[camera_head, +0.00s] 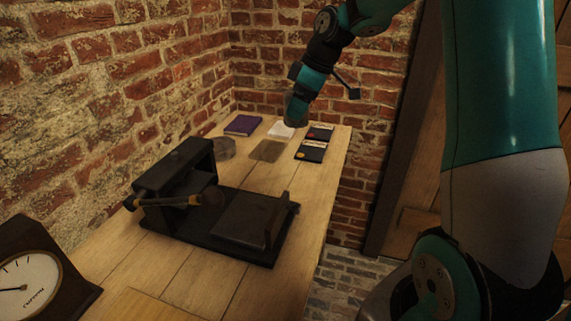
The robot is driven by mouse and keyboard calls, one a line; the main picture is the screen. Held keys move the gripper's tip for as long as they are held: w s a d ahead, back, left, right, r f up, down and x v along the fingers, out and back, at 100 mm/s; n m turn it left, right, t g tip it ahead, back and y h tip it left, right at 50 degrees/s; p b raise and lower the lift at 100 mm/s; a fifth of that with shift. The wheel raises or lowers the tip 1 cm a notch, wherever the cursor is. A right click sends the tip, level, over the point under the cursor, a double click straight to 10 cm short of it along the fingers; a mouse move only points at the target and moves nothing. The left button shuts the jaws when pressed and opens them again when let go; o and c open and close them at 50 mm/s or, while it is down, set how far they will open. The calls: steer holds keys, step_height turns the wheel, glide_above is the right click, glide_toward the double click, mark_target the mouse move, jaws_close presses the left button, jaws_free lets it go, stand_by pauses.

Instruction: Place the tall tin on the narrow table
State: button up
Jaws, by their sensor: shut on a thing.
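My gripper (297,106) is at the lower end of my teal and black arm, over the far part of the wooden table (205,272). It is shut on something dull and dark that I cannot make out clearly. Its fingers are hard to tell from what they hold, and I cannot tell whether the held thing touches the table. No tall tin shows clearly elsewhere. The table is long and narrow, and runs along the brick wall.
A black press-like device (220,220) fills the table's middle. A clock (30,275) stands at near left. A purple book (243,125), a white item (280,130), dark booklets (314,147), a brownish square (268,150) and a glassy item (224,148) lie at the far end.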

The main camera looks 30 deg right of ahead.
step_height(320, 180, down, 20)
steer(key=shift+r, duration=0.25)
steer(key=shift+f, duration=0.2)
steer(key=o, duration=1)
steer(key=shift+r, duration=0.1)
steer(key=a+v, duration=0.1)
steer(key=v, duration=1.1)
steer(key=s+a+r+g, duration=0.1)
steer(key=s+a+r, duration=0.2)
steer(key=a, duration=0.4)
steer(key=s+a+r, duration=0.3)
steer(key=a, duration=0.4)
steer(key=s+a+r+m+g, duration=0.1)
steer(key=s+a, duration=0.5)
steer(key=s, duration=0.3)
steer(key=s+a+r+m+g, duration=0.1)
steer(key=s+a, duration=0.5)
steer(key=s, duration=0.3)
steer(key=shift+s+a+y, duration=0.2)
steer(key=shift+s+y, duration=0.05)
steer(key=shift+y, duration=0.15)
